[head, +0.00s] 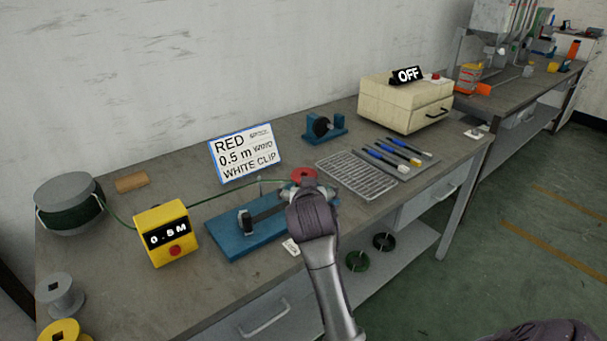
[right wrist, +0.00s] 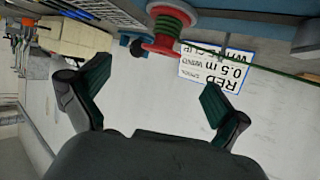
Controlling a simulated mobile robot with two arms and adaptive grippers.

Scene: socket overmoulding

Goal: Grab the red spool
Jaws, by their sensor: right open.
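The red spool (head: 304,175) is at the right end of a blue winding stand (head: 232,238) on the bench, partly hidden behind my right gripper. In the right wrist view, which is upside down, the red spool (right wrist: 170,28) has green wire wound on it and sits on the stand. My right gripper (head: 310,190) is at the stand, close to the spool. In the wrist view its two fingers (right wrist: 155,85) are spread apart with nothing between them, and the spool lies beyond the fingertips. My left gripper is not in view.
A green wire runs from a dark green reel (head: 70,208) past a yellow "0.5 M" box (head: 165,235) to the stand. A sign (head: 245,152) reads RED, 0.5 m, WHITE CLIP.

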